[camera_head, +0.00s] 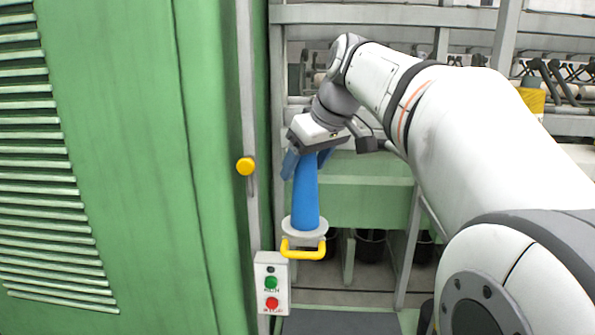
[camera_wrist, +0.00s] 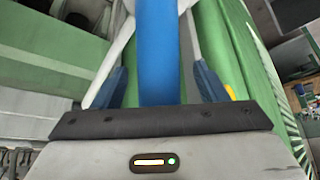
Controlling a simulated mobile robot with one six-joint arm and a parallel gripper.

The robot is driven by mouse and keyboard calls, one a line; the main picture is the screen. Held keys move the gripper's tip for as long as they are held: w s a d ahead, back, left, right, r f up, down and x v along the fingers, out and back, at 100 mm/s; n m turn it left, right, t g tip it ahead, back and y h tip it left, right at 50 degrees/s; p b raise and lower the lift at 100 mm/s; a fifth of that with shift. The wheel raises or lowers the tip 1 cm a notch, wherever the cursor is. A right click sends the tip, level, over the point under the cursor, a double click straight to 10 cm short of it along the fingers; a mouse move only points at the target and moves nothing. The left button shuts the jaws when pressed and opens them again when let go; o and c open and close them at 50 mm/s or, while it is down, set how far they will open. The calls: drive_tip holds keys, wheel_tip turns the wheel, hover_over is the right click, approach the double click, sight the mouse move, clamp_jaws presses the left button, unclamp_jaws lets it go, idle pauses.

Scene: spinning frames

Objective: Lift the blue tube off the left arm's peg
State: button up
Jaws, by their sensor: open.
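The blue tube (camera_head: 306,195) stands upright on a round pale base (camera_head: 304,229) with a yellow handle (camera_head: 303,250) in front of it. My gripper (camera_head: 306,163) is at the tube's upper end, with its fingers on either side. In the wrist view the blue tube (camera_wrist: 159,50) runs up the middle between the two blue fingers of my gripper (camera_wrist: 160,88). Gaps show on both sides, so the gripper is open around the tube and not closed on it. The peg inside the tube is hidden, and so is the tube's top end in the head view.
A green cabinet (camera_head: 130,150) with a louvred side fills the left. A yellow knob (camera_head: 245,166) sits on a grey post to the left. Machine frames with rails stand behind.

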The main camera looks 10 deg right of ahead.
drive_tip(key=shift+w+f, duration=0.3)
drive_tip(key=shift+f, duration=0.05)
drive_tip(key=shift+s, duration=0.1)
drive_tip(key=shift+c, duration=0.3)
drive_tip(key=c, duration=1)
drive_tip(key=shift+r, duration=0.1)
